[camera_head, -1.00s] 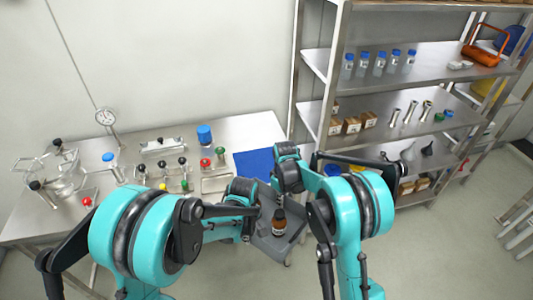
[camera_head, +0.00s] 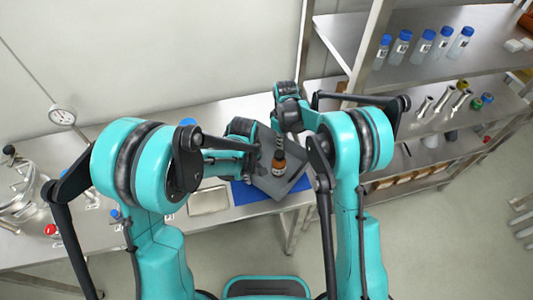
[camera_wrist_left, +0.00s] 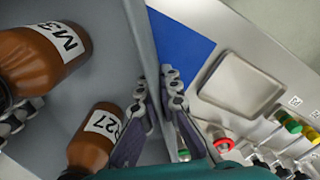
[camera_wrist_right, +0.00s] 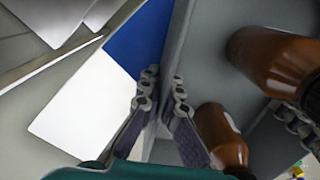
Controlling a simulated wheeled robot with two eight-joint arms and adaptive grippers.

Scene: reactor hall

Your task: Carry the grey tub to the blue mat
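The grey tub (camera_head: 277,187) is in front of me between both arms, with brown bottles in it; one bottle (camera_head: 279,165) shows upright in the head view. Two brown labelled bottles show inside the tub in the left wrist view. The blue mat (camera_head: 243,194) lies on the steel table, partly hidden under the tub; I cannot tell whether they touch. My left gripper (camera_wrist_left: 160,88) is shut on one tub wall (camera_wrist_left: 143,35). My right gripper (camera_wrist_right: 163,90) is shut on the opposite wall (camera_wrist_right: 179,40), one finger inside, one outside.
A shallow metal tray (camera_head: 208,200) lies left of the mat. A gauge (camera_head: 62,117) and glassware stand further left on the table. A steel shelf rack with blue-capped bottles (camera_head: 423,45) stands close on the right. The table's front edge is near the mat.

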